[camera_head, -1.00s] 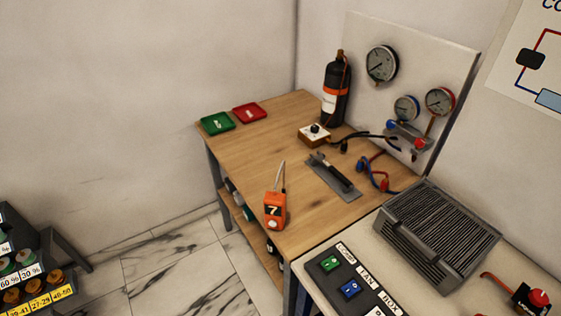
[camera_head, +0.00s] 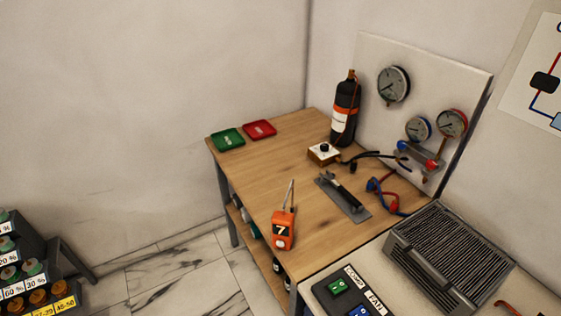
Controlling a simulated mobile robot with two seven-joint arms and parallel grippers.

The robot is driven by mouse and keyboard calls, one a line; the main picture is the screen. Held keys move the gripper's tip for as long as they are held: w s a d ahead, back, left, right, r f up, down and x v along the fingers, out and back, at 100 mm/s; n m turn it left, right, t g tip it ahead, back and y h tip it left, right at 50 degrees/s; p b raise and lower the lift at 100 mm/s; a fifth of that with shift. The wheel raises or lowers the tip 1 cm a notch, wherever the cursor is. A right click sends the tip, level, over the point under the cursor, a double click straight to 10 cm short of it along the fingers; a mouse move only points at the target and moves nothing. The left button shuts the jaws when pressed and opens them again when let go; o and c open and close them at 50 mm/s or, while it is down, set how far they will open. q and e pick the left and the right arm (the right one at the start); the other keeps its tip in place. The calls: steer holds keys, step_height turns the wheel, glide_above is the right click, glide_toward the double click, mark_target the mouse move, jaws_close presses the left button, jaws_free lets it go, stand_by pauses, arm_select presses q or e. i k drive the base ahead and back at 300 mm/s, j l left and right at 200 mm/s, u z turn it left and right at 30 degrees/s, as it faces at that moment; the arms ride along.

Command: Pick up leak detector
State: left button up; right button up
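An orange handheld device (camera_head: 283,231), which looks like the leak detector, is at the near left edge of the wooden table (camera_head: 265,165). It has a dark patch with a white 7 on its front and a thin grey probe pointing up. Nothing is touching it except the table. Neither of my grippers shows in the head view.
A green tray (camera_head: 228,138) and a red tray (camera_head: 260,130) sit at the table's far left. A dark tool on a grey plate (camera_head: 343,196), hoses and a black cylinder (camera_head: 345,108) are to the right. A grey finned unit (camera_head: 449,254) stands nearer.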

mark_target(282, 222)
steer(key=i+j+z, duration=0.15)
steer(key=i+j, duration=0.2)
steer(key=i, duration=0.2)
steer(key=i+j+z, duration=0.1)
steer(key=i+j, duration=0.35)
steer(key=i, duration=0.1)
